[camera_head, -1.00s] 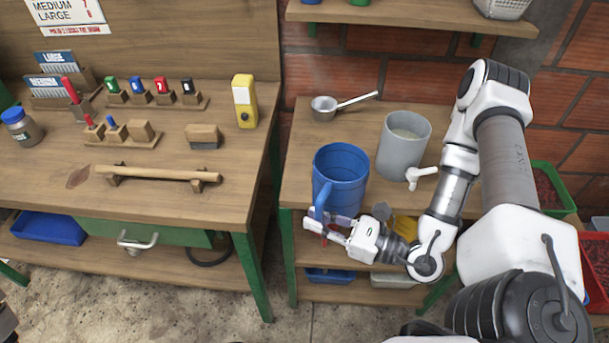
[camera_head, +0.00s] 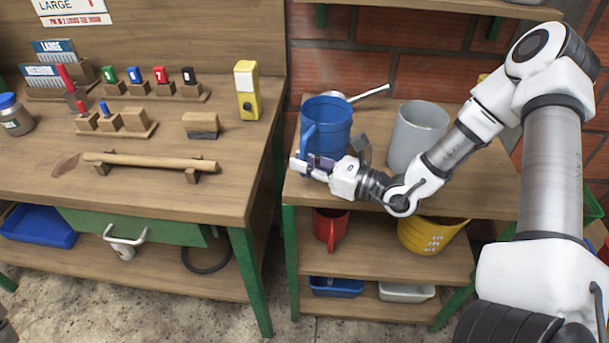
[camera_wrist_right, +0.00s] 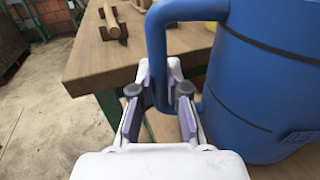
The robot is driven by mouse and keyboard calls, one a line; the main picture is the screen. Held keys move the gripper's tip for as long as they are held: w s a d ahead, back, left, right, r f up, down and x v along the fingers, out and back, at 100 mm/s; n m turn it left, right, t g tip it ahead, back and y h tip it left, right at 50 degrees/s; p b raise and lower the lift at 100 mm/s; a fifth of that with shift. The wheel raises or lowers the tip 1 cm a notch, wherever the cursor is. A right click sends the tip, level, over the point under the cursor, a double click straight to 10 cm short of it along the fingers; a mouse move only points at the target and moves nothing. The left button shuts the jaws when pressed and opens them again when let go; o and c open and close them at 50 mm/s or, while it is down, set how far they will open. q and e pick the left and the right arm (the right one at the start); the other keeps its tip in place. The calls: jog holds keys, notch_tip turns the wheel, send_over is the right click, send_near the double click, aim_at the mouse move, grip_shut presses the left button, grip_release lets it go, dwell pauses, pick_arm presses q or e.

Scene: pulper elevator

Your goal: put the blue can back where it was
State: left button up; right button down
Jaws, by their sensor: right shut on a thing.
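The blue can (camera_head: 330,127) is upright at the left front of the shelf unit's wooden top (camera_head: 460,190), its handle toward the front left. I cannot tell whether its base touches the wood. My right gripper (camera_head: 308,163) is shut on the can's handle. In the right wrist view the blue can (camera_wrist_right: 255,85) fills the right side, and its handle (camera_wrist_right: 158,60) runs down between the fingers of the gripper (camera_wrist_right: 158,98). My left gripper is not in view.
A grey pot (camera_head: 417,138) stands close to the right of the can, with a metal ladle (camera_head: 370,93) behind. The workbench (camera_head: 120,205) is left, across a gap.

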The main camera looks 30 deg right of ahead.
notch_tip(320, 180, down, 3)
jog(key=shift+s+f, duration=0.1)
jog(key=shift+f+b, duration=0.15)
jog(key=shift+b, duration=0.25)
jog(key=c, duration=1.2)
grip_release()
